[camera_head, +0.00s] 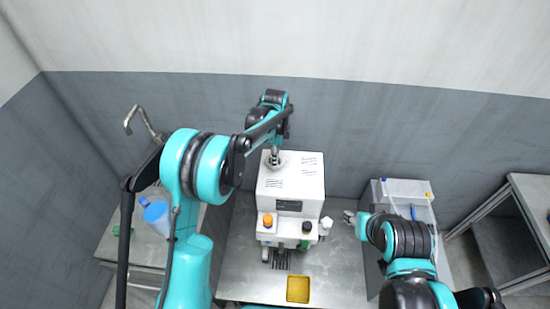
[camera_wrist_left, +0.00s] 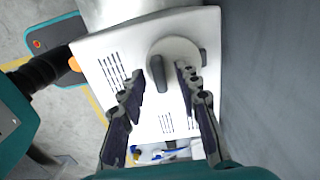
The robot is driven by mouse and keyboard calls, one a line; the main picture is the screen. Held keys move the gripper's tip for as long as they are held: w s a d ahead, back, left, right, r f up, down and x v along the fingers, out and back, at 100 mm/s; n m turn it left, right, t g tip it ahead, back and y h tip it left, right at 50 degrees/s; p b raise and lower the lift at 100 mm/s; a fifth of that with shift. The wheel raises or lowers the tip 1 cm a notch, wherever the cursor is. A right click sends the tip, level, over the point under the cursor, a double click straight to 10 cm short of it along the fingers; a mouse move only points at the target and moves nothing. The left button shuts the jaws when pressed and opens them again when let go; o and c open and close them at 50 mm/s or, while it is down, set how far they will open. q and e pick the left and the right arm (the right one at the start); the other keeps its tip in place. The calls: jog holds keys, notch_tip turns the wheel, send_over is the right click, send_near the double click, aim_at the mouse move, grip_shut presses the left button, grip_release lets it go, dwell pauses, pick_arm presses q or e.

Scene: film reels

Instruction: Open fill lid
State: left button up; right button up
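A white machine (camera_head: 300,180) stands on a metal table, with vents on its top. The fill lid (camera_wrist_left: 172,58) is a round pale disc with a raised grey handle bar (camera_wrist_left: 157,73) on the machine's top; in the head view the lid (camera_head: 274,163) shows at the top's left side. My left gripper (camera_wrist_left: 158,88) is open above it, its fingers on either side of the bar with gaps. One finger overlaps the lid's right part in the picture; contact cannot be told. My right gripper (camera_head: 350,217) is beside the machine's right side, its fingers too small to judge.
The machine's front has an orange knob (camera_head: 268,220), a black knob (camera_head: 307,228) and a drip grille. A yellow tray (camera_head: 298,289) lies before it. A clear bin (camera_head: 405,188) stands right. A blue jug (camera_head: 156,216) and tap (camera_head: 141,120) are left. The wall is close behind.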

pick_arm(q)
jog(key=shift+f, duration=0.15)
grip_shut()
jog(key=shift+w+r+g+p, duration=0.4)
jog(key=shift+w+r+g, duration=0.1)
jog(key=shift+g, duration=0.4)
jog(key=shift+w+r+g+p, duration=0.45)
jog(key=shift+w+g, duration=0.1)
jog(key=shift+g, duration=0.65)
